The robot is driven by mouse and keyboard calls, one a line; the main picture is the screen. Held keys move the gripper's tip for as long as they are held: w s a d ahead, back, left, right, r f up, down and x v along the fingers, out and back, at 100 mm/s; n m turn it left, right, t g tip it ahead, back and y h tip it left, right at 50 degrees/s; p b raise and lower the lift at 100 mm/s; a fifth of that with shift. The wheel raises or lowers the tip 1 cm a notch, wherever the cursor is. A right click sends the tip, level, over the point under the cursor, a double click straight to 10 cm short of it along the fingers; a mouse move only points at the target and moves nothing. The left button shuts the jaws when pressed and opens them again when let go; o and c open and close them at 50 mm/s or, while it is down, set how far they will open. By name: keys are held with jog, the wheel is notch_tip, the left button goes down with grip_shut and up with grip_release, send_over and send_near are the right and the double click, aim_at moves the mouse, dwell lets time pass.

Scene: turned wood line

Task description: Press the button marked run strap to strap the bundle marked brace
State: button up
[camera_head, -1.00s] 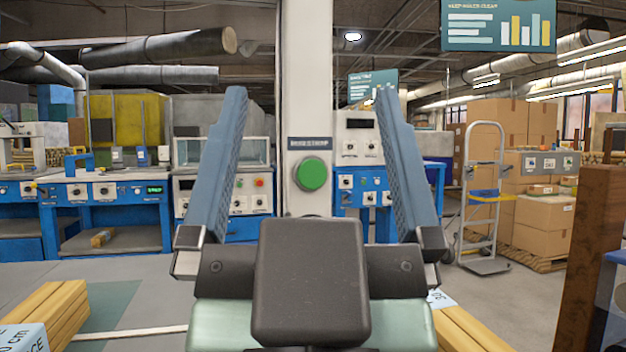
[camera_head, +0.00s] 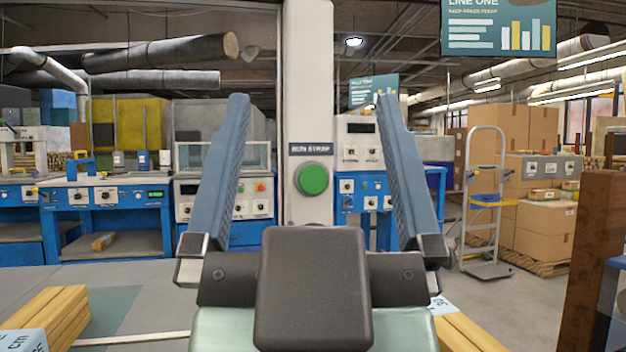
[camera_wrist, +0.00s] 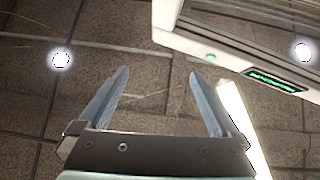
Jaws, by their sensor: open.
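The green round button (camera_head: 312,178) sits on a white post straight ahead in the head view. A dark label (camera_head: 311,149) above it appears to read "run strap", though it is blurred. My gripper (camera_head: 308,98) is open and empty, with its two blue fingers spread either side of the button in the picture; it is short of the post. A bundle of yellow wood strips (camera_head: 62,314) lies at the lower left, with a pale label whose wording is cut off. Part of another bundle (camera_head: 468,334) shows at lower right, mostly hidden by my gripper.
The white post (camera_head: 309,80) rises in front of me. Blue machine benches (camera_head: 110,210) stand at the left. A hand truck (camera_head: 486,205) and stacked cartons (camera_head: 545,230) are at the right. A brown upright board (camera_head: 597,240) is close at the right edge.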

grip_shut()
dwell(1.5)
